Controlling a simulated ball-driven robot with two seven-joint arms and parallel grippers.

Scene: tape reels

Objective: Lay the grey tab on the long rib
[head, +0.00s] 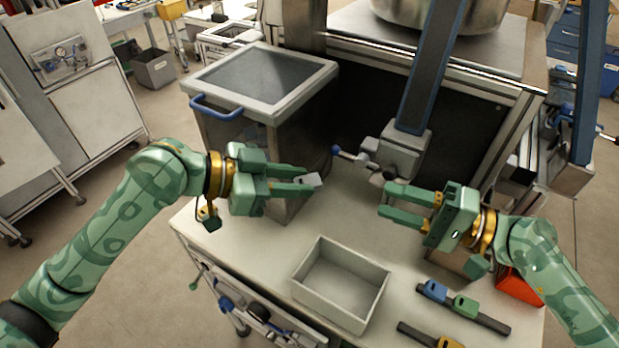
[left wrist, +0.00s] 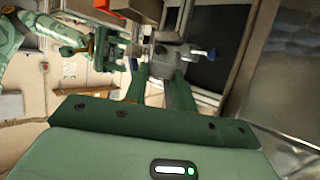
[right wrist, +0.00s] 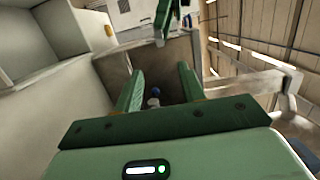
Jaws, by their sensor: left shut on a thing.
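My left gripper (head: 312,181) is shut on a small grey tab (head: 315,180), held at its fingertips above the table, behind the empty open box. A dark rib (head: 492,322) lies at the front right of the table with a blue tab (head: 433,291) and a green tab (head: 465,306) on it. A second dark rib (head: 409,330) with a yellow tab (head: 446,342) is cut off by the lower edge, so I cannot compare their full lengths. My right gripper (head: 384,200) is open and empty, to the right of the grey tab.
A pale open box (head: 309,300) stands at the front middle of the table. A lidded bin (head: 226,140) with a blue handle is behind my left gripper. A clamp (head: 396,152) on a post stands at the back. A red bin (head: 518,287) is at the right.

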